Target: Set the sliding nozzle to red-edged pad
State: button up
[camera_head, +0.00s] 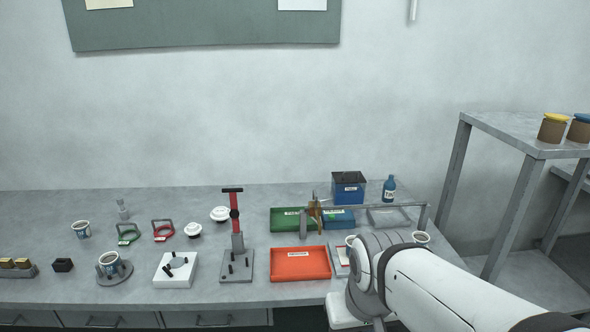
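A brass-coloured sliding nozzle (315,209) sits near the left end of a grey horizontal rail (375,206) at the right part of the bench. Below the rail, a pale pad with a reddish edge (341,260) shows just right of the orange tray; my arm hides its right part. My white arm (430,285) reaches in from the lower right and covers the area in front of the rail. My gripper's fingers cannot be made out, so what they hold, if anything, is hidden.
An orange tray (300,277), a green tray (285,227) and a blue bin (348,200) stand around the rail. A red-handled press (234,215) stands left of the orange tray. A tall grey table (530,130) rises at right.

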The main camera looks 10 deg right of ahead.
aim_at(315, 206)
jog(key=z, duration=0.05)
jog(key=i, duration=0.9)
jog(key=z, duration=0.1)
